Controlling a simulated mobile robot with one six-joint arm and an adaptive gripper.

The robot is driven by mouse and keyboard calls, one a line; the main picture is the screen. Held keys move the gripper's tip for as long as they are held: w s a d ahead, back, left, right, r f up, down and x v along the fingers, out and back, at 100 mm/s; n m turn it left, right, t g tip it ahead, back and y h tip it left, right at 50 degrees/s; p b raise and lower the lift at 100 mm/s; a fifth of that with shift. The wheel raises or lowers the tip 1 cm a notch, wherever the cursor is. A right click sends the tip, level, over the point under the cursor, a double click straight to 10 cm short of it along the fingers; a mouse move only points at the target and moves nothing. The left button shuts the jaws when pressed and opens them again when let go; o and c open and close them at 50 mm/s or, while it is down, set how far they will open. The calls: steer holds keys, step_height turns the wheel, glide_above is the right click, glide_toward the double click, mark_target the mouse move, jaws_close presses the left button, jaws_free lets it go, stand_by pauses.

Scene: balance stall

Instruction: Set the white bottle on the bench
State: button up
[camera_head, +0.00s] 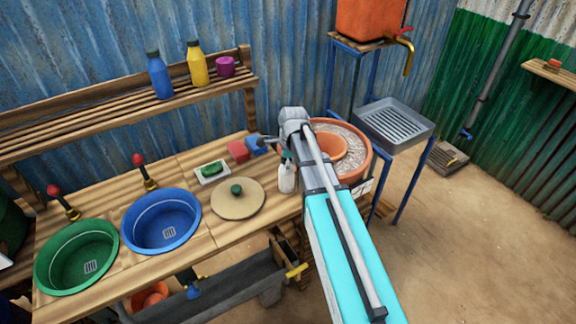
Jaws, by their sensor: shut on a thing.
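The white bottle (287,180) has a dark green top and is upright at the right part of the wooden bench (190,240), just left of my forearm. My gripper (284,153) is at the bottle's top, under my wrist, and is shut on it. My arm hides much of the fingers. I cannot tell whether the bottle's base touches the bench.
A clay bowl (358,165) is to the right. Blue (162,222) and green (75,262) basins fill the bench's left.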

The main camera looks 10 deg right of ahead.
steer(key=o, duration=1.3)
steer(key=shift+r, duration=0.15)
steer(key=r+p, duration=0.4)
steer(key=d+r+p, duration=0.1)
steer(key=r+p, duration=0.2)
steer(key=p, duration=0.1)
steer(key=r+p, duration=0.4)
steer(key=shift+d+r, duration=0.25)
steer(key=shift+r, duration=0.1)
steer(key=shift+s, duration=0.1)
steer(key=shift+s+n, duration=0.35)
steer(key=shift+n, duration=0.05)
steer(key=shift+s+a+f+n+h, duration=0.1)
steer(key=shift+s+a+n+h, duration=0.15)
steer(key=shift+s+n, duration=2.65)
steer(key=shift+s+a+r+n+h, duration=0.1)
steer(key=shift+s+n+h, duration=0.1)
steer(key=shift+s+n, duration=2.6)
steer(key=shift+s+a+f+n+h, duration=0.1)
steer(key=shift+s+a+n+h, duration=0.15)
steer(key=shift+s+n, duration=2.65)
